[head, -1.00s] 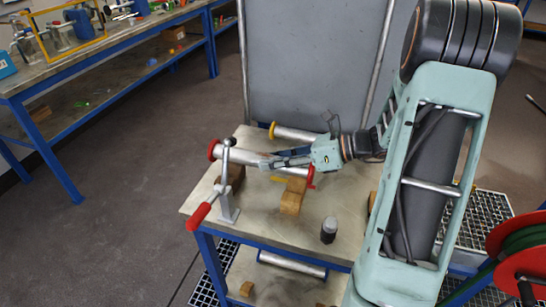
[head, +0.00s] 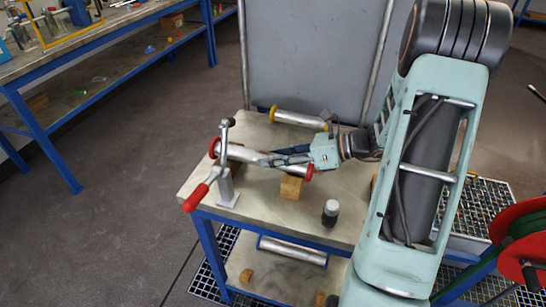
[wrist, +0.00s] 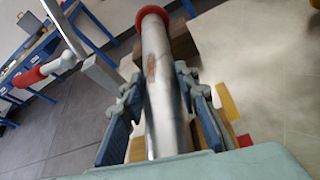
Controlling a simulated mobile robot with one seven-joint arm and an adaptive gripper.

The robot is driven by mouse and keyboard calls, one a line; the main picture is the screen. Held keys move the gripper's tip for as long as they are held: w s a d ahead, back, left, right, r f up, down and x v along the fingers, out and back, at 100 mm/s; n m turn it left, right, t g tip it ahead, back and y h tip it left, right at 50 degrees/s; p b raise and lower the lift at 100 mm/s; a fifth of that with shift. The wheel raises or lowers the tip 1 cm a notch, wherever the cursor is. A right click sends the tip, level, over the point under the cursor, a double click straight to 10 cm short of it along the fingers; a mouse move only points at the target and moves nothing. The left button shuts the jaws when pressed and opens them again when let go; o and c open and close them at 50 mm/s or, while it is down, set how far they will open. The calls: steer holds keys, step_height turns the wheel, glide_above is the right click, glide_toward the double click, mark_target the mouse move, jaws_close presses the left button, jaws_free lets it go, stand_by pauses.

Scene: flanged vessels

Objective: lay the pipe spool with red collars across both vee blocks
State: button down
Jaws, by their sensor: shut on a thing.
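The pipe spool with red collars (head: 248,155) is a silvery pipe that lies over the table top, with one red collar at the left and one at the right by my gripper. My gripper (head: 272,160) is shut on its middle; in the wrist view the blue pads (wrist: 160,115) flank the pipe (wrist: 163,85). One wooden vee block (head: 291,188) stands under the right end. The other vee block (wrist: 184,48) shows in the wrist view below the pipe near the far collar; in the head view it is mostly hidden. I cannot tell whether the pipe touches the blocks.
A toggle clamp with a red handle (head: 196,197) stands at the table's left edge, close to the spool. A yellow-collared spool (head: 300,119) lies at the back. A dark bottle with a pale cap (head: 330,214) stands in front. A grey panel (head: 315,65) rises behind.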

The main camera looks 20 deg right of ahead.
steer(key=shift+f, duration=0.5)
stand_by(0.5)
steer(key=c, duration=1.4)
jaws_free()
steer(key=shift+f, duration=0.15)
steer(key=shift+d, duration=0.1)
